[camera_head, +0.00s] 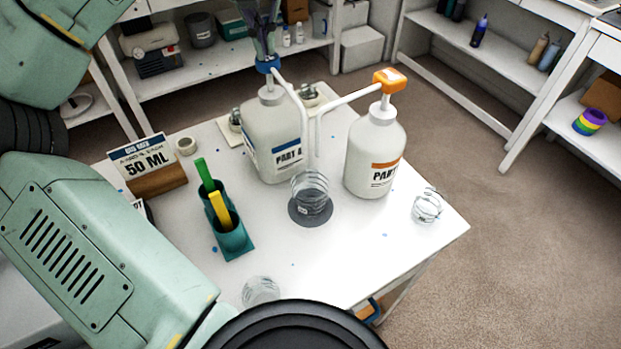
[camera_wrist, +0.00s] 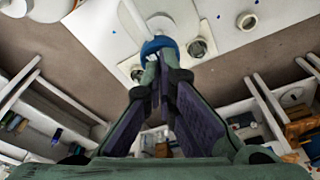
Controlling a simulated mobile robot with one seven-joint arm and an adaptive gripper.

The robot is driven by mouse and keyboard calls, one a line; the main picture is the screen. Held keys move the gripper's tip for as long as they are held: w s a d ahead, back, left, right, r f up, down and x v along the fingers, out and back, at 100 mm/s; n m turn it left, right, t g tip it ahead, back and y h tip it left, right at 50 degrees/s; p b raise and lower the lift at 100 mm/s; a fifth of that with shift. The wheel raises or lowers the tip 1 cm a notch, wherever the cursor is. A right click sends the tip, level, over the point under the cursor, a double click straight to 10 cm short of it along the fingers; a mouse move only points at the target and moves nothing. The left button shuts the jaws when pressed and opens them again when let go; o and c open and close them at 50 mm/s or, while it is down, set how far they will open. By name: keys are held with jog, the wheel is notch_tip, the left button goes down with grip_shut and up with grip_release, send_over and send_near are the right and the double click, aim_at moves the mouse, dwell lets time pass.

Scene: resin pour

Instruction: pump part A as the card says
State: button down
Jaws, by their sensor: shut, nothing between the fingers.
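The part A bottle (camera_head: 270,135) is a white jug with a blue label, standing at the back of the white table. Its blue pump head (camera_head: 267,64) has a long white spout reaching toward a clear cup (camera_head: 311,192) on a dark round pad. My gripper (camera_head: 265,54) is shut and empty, its fingertips right at the top of the blue pump head; whether they touch is unclear. The pump head (camera_wrist: 158,46) shows at the fingertips (camera_wrist: 160,65) in the wrist view. The card (camera_head: 145,160) reads "50 ML"; its smaller print is hard to read.
The part B-side bottle (camera_head: 375,150), with an orange pump head (camera_head: 389,80), stands to the right, its spout also over the cup. A teal holder (camera_head: 228,232) with green and yellow sticks stands left. Clear cups stand at right (camera_head: 427,207) and front (camera_head: 261,291).

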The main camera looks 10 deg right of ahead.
aim_at(267, 58)
jog(key=shift+f+b, duration=1.1)
jog(key=shift+f, duration=0.75)
notch_tip(267, 58, up, 4)
jog(key=p, duration=0.4)
jog(key=shift+r, duration=0.15)
